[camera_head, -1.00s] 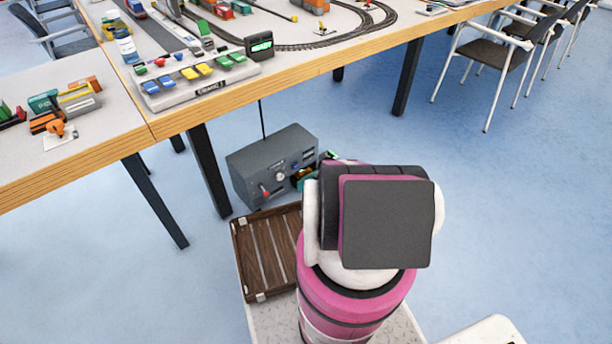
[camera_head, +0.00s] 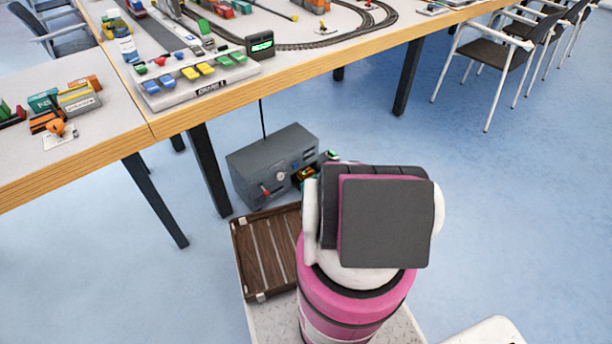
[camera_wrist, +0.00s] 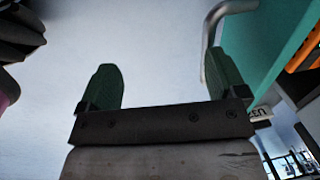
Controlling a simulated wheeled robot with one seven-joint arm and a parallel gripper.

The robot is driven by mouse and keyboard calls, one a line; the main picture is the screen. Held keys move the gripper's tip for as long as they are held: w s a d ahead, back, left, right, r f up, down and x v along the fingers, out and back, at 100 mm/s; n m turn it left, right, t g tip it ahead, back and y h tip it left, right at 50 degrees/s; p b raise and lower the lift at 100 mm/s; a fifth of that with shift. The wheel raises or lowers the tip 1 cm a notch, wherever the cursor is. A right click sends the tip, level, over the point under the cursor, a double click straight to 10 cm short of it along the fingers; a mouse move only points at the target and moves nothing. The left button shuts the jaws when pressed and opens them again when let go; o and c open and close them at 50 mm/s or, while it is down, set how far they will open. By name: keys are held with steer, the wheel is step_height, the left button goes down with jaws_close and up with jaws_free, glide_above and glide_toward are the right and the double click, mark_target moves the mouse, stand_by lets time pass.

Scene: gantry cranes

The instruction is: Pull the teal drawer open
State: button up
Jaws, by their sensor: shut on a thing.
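The teal drawer's front (camera_wrist: 268,45) fills the upper right of the wrist view. A curved metal handle (camera_wrist: 212,28) stands out from it. My gripper (camera_wrist: 165,85) has two green fingers, and the right one overlaps the handle. It is shut on the handle, though the exact contact is hard to see. Orange things show behind the teal front. In the head view, the grey cabinet (camera_head: 262,165) stands on the floor under the table's edge. Green and orange things (camera_head: 306,178) show in front of it, where the drawer is mostly hidden by my arm.
The table (camera_head: 330,58) with a train track and button panel (camera_head: 200,82) overhangs the cabinet. A dark leg (camera_head: 208,170) stands left of it. A brown slatted tray (camera_head: 268,250) lies on my base. Chairs (camera_head: 490,50) stand at the right; the floor is clear right of my arm.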

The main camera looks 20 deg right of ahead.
steer(key=f, duration=0.1)
steer(key=d+f, duration=0.1)
steer(key=f, duration=0.1)
steer(key=shift+w, duration=0.1)
step_height(320, 180, up, 8)
steer(key=shift+a, duration=0.2)
stand_by(0.5)
steer(key=s+a+r+n, duration=0.3)
steer(key=a+r, duration=0.4)
steer(key=r, duration=0.5)
steer(key=s+a+r+n+g, duration=0.1)
steer(key=s+a+r+n, duration=0.2)
steer(key=r, duration=0.9)
steer(key=s+a+r+n, duration=0.3)
steer(key=a+r+n, duration=0.5)
steer(key=a+r, duration=0.4)
steer(key=shift+a+r, duration=0.35)
steer(key=shift+r, duration=0.25)
